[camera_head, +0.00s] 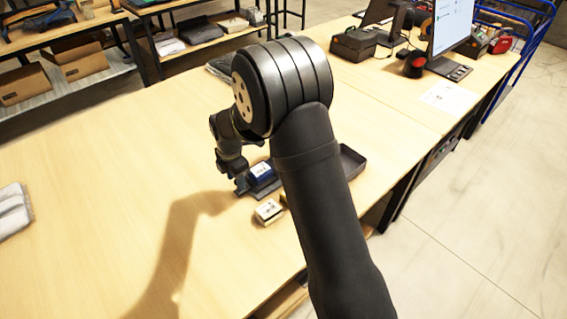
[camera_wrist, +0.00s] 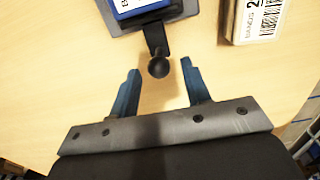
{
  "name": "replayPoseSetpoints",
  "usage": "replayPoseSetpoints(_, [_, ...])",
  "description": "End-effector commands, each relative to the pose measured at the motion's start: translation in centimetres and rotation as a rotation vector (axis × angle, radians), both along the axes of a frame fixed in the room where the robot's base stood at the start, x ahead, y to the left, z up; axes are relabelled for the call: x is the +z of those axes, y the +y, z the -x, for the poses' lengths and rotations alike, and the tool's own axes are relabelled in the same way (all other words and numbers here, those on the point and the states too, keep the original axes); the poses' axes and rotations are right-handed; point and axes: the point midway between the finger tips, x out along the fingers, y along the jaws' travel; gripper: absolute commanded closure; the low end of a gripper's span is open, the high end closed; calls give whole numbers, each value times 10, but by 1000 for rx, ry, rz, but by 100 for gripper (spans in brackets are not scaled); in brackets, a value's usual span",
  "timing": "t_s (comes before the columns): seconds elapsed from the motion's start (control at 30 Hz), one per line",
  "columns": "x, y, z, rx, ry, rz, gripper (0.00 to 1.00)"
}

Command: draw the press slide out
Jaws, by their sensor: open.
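The press slide (camera_wrist: 178,10) is a dark plate with a short stem that ends in a round black knob (camera_wrist: 158,67). A blue box (camera_wrist: 135,6) with a white label sits on the plate. My gripper (camera_wrist: 160,68) is open, with its two blue fingers on either side of the knob in the wrist view. I see no finger touching the knob, and its depth between them is hard to tell. In the head view my gripper (camera_head: 239,182) is low beside the dark slide and the blue box (camera_head: 262,172). My arm hides part of the press.
A light box labelled BANDS (camera_wrist: 258,18) stands right of the slide; it also shows in the head view (camera_head: 268,211). A black tray (camera_head: 352,161) lies behind my arm. The wooden table (camera_head: 110,190) is broadly clear at left. Folded cloth (camera_head: 12,210) lies at its left edge.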

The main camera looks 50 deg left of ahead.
Motion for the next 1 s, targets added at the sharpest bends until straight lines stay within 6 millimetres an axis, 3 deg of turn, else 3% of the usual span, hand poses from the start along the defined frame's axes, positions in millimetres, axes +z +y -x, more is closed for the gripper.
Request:
replayPoseSetpoints(0.3, [40,0,0,0,-1,-2,56])
replayPoseSetpoints(0.5, [56,0,0,0,0,0,56])
replayPoseSetpoints(0.83, [57,0,0,0,0,1,56])
replayPoseSetpoints(1.0, [46,-1,0,0,0,3,56])
